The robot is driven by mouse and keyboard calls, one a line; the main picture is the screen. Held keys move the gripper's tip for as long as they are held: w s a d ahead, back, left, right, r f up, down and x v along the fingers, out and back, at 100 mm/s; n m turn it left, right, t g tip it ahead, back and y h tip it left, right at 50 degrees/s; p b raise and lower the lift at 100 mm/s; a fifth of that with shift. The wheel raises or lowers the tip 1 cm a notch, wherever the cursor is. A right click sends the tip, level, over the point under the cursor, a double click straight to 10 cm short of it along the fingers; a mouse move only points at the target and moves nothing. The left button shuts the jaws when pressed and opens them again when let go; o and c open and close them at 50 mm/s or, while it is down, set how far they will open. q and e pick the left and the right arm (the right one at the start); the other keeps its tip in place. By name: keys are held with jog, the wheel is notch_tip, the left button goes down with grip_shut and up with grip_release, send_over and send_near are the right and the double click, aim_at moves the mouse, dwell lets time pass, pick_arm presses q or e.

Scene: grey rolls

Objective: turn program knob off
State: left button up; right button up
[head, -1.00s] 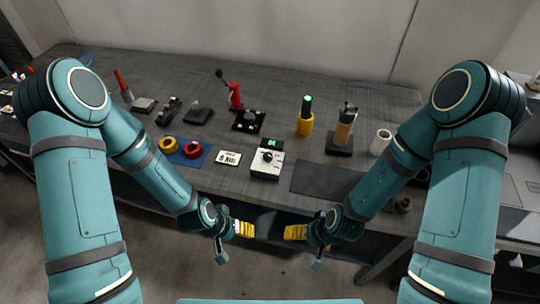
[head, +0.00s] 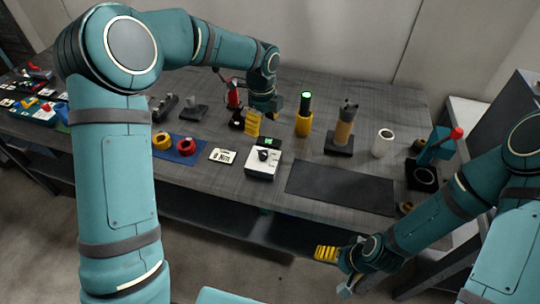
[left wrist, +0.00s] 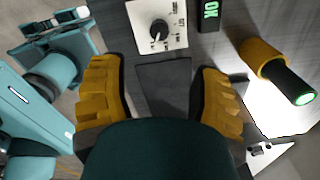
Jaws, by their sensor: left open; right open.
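The program knob (head: 263,155) is a black dial on a white box (head: 261,170) near the table's front edge. In the left wrist view, the knob (left wrist: 159,29) shows at the top with printed labels around it and a pale mark on its lower side; I cannot read its setting surely. A small black display (head: 268,141) behind it glows green, reading OK in the wrist view (left wrist: 210,10). My left gripper (head: 257,122) is open above the table, behind the box in the head view, not touching the knob. My right gripper (head: 327,254) is open and empty, low in front of the table.
A yellow post with a green-lit top (head: 304,115) stands right of my left gripper. A tan cylinder (head: 344,132), a white roll (head: 382,143) and a red-tipped lever (head: 437,148) stand further right. A dark mat (head: 340,187) lies clear. Yellow and red rings (head: 188,144) lie left.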

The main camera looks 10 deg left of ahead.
aim_at(263, 153)
pick_arm(q)
notch_tip(263, 153, down, 13)
jog(key=shift+f+b, duration=0.2)
jog(key=shift+b, duration=1.05)
grip_shut()
